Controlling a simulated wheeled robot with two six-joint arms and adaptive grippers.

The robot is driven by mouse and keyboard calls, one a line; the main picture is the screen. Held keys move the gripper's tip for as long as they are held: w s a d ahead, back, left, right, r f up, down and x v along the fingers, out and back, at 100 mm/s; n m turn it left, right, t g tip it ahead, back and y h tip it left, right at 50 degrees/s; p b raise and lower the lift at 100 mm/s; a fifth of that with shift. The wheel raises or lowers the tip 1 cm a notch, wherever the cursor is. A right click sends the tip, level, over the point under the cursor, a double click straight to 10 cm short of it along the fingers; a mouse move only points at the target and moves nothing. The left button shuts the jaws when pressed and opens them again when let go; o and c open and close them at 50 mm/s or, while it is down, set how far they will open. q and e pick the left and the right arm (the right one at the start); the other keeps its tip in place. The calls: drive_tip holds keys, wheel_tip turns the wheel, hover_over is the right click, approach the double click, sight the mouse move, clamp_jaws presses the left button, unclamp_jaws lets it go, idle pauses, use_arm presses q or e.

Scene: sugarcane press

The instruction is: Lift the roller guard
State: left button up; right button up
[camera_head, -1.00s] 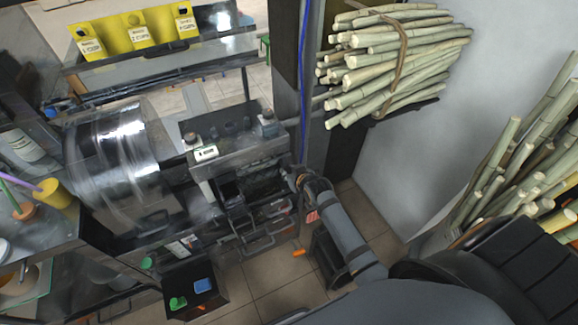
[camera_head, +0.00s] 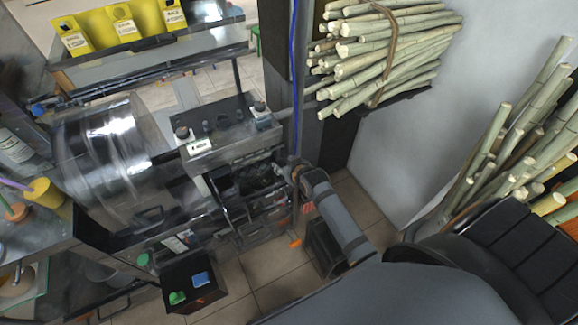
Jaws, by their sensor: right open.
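The sugarcane press (camera_head: 228,138) stands left of centre, a dark metal machine with knobs and a small white label on its top panel. Its roller opening (camera_head: 258,178) is on the front, dark and cluttered. I cannot clearly tell the roller guard apart from the other metal parts there. My right gripper (camera_head: 297,172) is at the right front edge of the press, with my grey arm reaching it from the lower right. It is open and small in view, and I cannot tell whether it touches the press. My left gripper is not in view.
A large shiny metal drum (camera_head: 108,165) is left of the press. A tied cane bundle (camera_head: 385,50) is at the upper right, with more upright canes (camera_head: 525,150) at the far right. A black box (camera_head: 193,282) with green and blue items is below. Tiled floor (camera_head: 265,275) shows between.

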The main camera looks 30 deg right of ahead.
drive_tip(key=v, duration=1.1)
drive_tip(key=shift+f, duration=0.1)
